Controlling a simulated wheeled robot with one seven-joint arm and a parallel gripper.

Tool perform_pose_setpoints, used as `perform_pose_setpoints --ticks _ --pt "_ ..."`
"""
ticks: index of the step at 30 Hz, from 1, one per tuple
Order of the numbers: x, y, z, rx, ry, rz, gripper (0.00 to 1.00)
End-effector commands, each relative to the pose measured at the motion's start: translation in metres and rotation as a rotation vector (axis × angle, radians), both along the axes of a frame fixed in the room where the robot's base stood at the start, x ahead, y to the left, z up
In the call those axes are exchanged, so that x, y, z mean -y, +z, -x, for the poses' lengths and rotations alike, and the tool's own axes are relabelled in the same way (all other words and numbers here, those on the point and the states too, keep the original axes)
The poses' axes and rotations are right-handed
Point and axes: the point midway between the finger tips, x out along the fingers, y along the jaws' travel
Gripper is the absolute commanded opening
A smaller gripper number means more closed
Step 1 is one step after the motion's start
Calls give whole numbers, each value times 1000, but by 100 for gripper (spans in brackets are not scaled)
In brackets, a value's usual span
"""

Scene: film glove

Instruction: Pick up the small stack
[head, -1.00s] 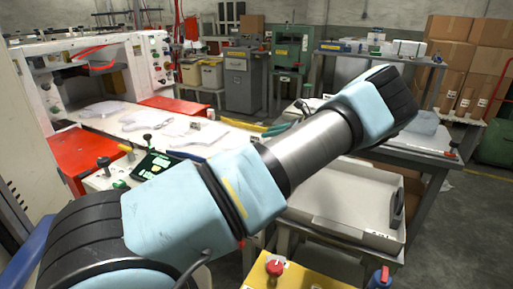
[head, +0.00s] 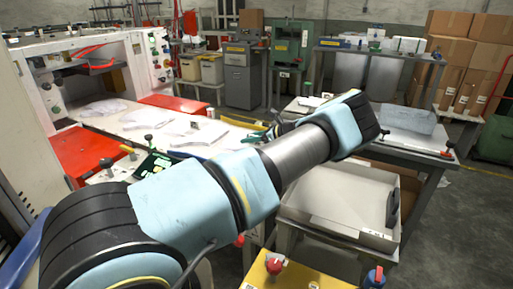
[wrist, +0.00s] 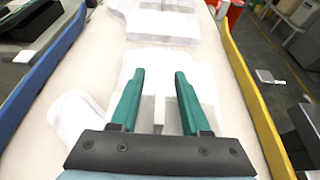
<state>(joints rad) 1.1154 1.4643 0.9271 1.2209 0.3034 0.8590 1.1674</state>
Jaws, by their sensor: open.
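In the wrist view, my gripper (wrist: 158,74) has two green fingers, spread apart with nothing held between them. It is above a white, glove-shaped film stack (wrist: 77,115) on a pale bed. The gripper's palm and fingers hide part of this stack, and I cannot tell its height or whether the fingers touch it. Another white film stack (wrist: 160,25) lies farther up the bed. In the head view, pale film pieces (head: 103,108) lie on the white table, with more film (head: 200,133) nearer the arm. Which one is the small stack is not clear.
A blue rail (wrist: 45,65) and a yellow rail (wrist: 250,85) border the bed. In the head view, a red plate (head: 85,155) is at left, a shallow white tray (head: 340,228) at right, and a clear block (head: 407,118) on a grey table behind.

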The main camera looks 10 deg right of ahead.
Motion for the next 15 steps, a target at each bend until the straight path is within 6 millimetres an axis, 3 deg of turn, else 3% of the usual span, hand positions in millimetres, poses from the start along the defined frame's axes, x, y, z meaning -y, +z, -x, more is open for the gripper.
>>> perform_pose_setpoints --ticks 2,12,15 --pt "0 0 0 0 0 0 45" --pt "0 0 0 0 0 0 7" --pt "0 0 0 0 0 0 0"
